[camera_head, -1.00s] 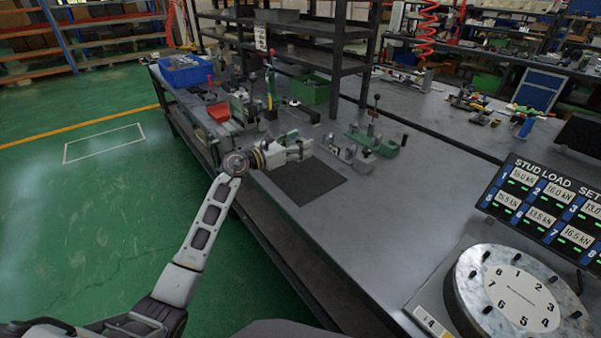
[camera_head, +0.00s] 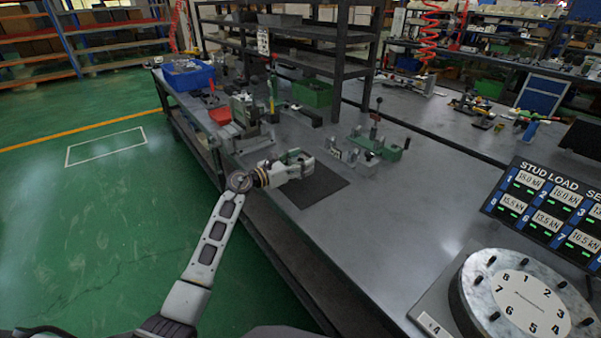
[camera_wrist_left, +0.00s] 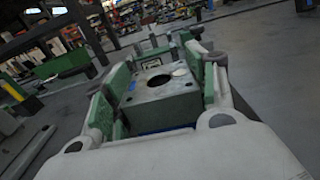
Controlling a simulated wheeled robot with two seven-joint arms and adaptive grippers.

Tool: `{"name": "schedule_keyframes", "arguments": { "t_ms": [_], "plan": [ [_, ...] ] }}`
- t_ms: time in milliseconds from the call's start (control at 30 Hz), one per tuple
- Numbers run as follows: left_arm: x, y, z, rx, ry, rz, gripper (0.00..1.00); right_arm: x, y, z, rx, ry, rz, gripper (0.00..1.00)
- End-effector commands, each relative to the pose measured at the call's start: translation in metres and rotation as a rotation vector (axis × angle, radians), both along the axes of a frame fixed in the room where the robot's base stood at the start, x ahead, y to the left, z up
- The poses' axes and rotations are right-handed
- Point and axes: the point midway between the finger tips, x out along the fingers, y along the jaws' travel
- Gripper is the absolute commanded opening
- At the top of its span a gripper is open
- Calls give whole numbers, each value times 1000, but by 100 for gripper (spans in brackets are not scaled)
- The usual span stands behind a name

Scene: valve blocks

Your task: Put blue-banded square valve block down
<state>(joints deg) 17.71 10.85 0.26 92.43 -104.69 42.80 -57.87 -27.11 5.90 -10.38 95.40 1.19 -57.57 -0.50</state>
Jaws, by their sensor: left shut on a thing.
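My left gripper (camera_head: 300,163) is shut on the blue-banded square valve block (camera_wrist_left: 168,103). The block is a grey metal square with a dark round hole in its top face and a strip of blue low on the near side, seen in the left wrist view. The green-padded fingers stand on either side of it. In the head view the gripper is over the dark mat (camera_head: 322,191) on the workbench, and its fingers mostly hide the block. I cannot tell whether the block touches the mat. My right gripper is not in view.
A green fixture with an upright lever (camera_head: 376,146) stands right of the mat. Another lever fixture (camera_head: 245,110), a red bin (camera_head: 220,114), a blue bin (camera_head: 187,77) and a green bin (camera_head: 312,93) stand behind. The bench right of the mat toward the round numbered dial (camera_head: 520,295) is clear.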

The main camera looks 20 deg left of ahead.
Motion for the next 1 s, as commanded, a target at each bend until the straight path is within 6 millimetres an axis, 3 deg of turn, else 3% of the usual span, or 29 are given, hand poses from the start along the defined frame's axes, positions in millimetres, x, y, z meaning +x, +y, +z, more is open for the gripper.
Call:
{"name": "schedule_keyframes", "arguments": {
  "t_ms": [333, 667, 1000],
  "plan": [
    [0, -1, -9, -3, -1, 0, 18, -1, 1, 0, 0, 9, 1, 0],
    [0, -1, -37, -3, -3, -1, 18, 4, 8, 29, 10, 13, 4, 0],
    [0, 0, -39, -1, -3, 0, 18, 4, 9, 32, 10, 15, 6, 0]
  ]
}}
